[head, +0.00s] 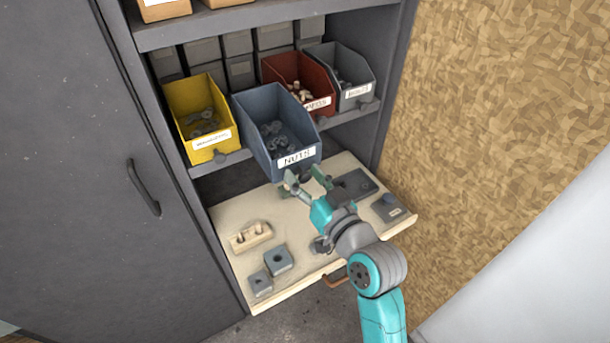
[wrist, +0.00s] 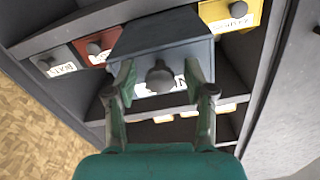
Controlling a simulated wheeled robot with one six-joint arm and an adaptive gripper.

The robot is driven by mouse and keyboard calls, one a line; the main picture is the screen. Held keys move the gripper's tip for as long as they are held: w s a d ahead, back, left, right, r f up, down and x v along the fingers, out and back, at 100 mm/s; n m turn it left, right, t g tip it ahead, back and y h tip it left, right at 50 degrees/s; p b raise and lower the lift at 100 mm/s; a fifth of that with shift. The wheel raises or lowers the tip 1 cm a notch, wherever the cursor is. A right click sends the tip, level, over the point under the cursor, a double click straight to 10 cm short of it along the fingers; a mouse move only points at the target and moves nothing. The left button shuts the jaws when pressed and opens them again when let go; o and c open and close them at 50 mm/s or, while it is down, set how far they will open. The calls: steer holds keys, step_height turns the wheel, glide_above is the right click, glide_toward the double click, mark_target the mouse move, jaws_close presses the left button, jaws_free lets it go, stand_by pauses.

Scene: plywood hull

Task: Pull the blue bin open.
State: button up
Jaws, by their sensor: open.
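The blue bin (head: 256,132), labelled NUTS and holding grey nuts, sits on the shelf between a yellow and a red bin. Its front sticks out past the shelf edge, further than its neighbours. In the wrist view the blue bin (wrist: 160,42) appears upside down, with a round dark knob (wrist: 160,77) on its front. My gripper (head: 307,180) is open just below and in front of the bin's front. In the wrist view its fingers (wrist: 162,88) stand one on each side of the knob, with gaps visible. The knob is hidden in the head view.
A yellow bin (head: 191,118) stands left; a red bin (head: 298,72) and a grey bin (head: 352,68) stand right. A pulled-out wooden board (head: 225,215) with grey blocks (head: 278,261) lies beneath my gripper. A closed grey door (head: 75,170) is at left.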

steer(key=v, duration=1.1)
steer(key=shift+s+d, duration=0.2)
steer(key=shift+d, duration=0.05)
steer(key=shift+f, duration=0.1)
steer(key=s+d+f+m+h, duration=0.5)
steer(key=s+d+f+h, duration=0.2)
steer(key=s+d+f, duration=0.55)
steer(key=s+d+f+h, duration=0.1)
steer(key=s, duration=0.9)
steer(key=s+d+f+h, duration=0.1)
steer(key=s+f+h, duration=0.1)
steer(key=s, duration=0.8)
steer(key=shift+s+d+n, duration=0.15)
steer(key=shift+d+n, duration=0.05)
steer(key=shift+n, duration=0.2)
